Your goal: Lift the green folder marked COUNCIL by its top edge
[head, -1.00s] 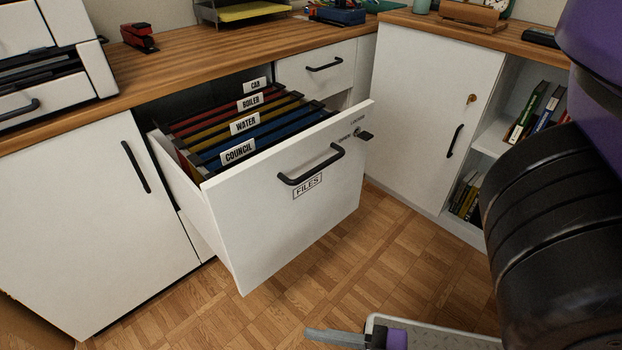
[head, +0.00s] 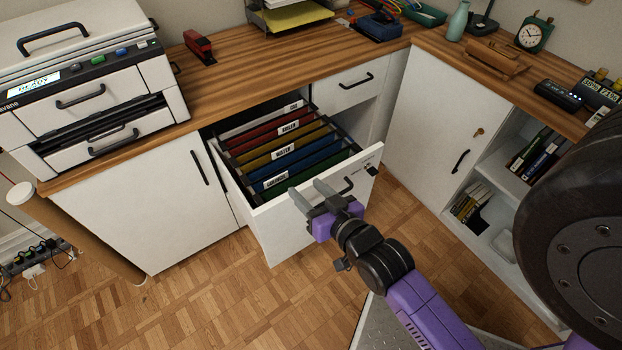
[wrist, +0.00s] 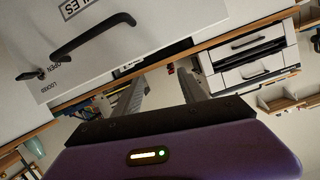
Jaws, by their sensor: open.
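The green folder (head: 322,169) hangs at the front of the open file drawer (head: 282,228), just behind its front panel. Its white COUNCIL tab (head: 276,180) shows at the left end of its top edge. My gripper (head: 307,187) is open and empty, its two grey fingers apart near the drawer's front rim, close to the folder in the picture. Whether the fingers touch the rim cannot be told. In the wrist view my fingers (wrist: 160,80) are apart with nothing between them, and the drawer front with its black handle (wrist: 92,36) fills the upper left.
Blue, yellow and red folders with WATER (head: 284,152), BOILER (head: 288,128) and another tab hang behind. A printer (head: 85,95) stands on the desk at left. An open shelf (head: 500,190) is at right.

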